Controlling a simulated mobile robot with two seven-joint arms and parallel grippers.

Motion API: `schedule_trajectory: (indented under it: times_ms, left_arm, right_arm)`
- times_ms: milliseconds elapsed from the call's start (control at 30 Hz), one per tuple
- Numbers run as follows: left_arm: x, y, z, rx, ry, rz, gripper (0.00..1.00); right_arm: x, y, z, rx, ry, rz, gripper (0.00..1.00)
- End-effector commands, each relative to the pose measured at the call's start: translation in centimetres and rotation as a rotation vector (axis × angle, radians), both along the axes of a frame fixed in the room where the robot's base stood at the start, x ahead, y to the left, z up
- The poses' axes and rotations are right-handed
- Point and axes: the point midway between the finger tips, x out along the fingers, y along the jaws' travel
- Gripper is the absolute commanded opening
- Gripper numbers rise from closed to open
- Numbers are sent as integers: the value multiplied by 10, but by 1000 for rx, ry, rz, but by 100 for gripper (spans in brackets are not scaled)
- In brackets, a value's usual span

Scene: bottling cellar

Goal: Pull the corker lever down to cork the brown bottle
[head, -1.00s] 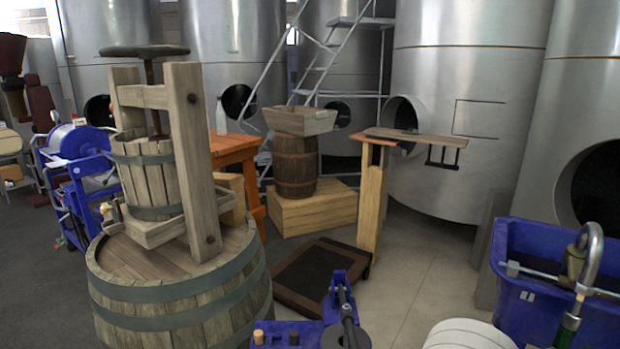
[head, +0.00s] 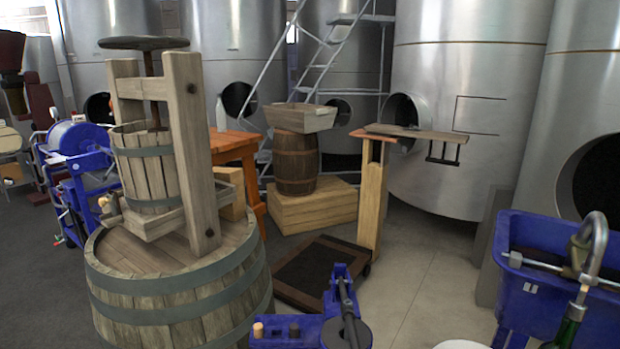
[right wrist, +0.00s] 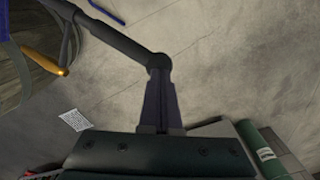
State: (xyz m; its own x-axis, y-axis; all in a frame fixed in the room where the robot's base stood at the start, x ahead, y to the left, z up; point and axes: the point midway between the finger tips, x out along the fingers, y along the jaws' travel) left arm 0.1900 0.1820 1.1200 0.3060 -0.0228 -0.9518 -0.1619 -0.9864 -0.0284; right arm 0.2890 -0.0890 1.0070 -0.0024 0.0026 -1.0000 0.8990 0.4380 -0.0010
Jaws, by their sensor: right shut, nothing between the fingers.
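A blue corker (head: 290,333) stands at the bottom middle of the head view, with a dark lever (head: 348,312) and a dark round part at its front. In the right wrist view a dark rod (right wrist: 112,35), which looks like the lever, runs from the upper left to a rounded end. My right gripper (right wrist: 158,84) is shut and empty, its fingertips close to that rounded end; I cannot tell if they touch. I cannot make out the brown bottle in either view. My left gripper is not in view.
A tan stopper (head: 258,330) and a dark stopper (head: 295,331) stand on the corker. A wooden barrel (head: 180,315) with a press is at left. A blue tub (head: 520,290) and a green bottle (head: 568,330) under a curved spout are at right. Floor shows between.

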Motion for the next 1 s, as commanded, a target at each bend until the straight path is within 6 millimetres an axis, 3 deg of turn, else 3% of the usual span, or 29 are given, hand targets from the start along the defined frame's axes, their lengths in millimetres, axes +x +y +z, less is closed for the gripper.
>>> schedule_trajectory:
  times_ms: [100, 567, 1000]
  left_arm:
    - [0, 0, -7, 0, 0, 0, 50]
    - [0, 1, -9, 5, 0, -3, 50]
    - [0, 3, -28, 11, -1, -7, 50]
  right_arm:
    - [0, -2, -9, -4, -2, -1, 0]
    - [-1, -2, -12, -4, -2, -1, 0]
    - [-3, 0, -37, -3, -4, 0, 0]
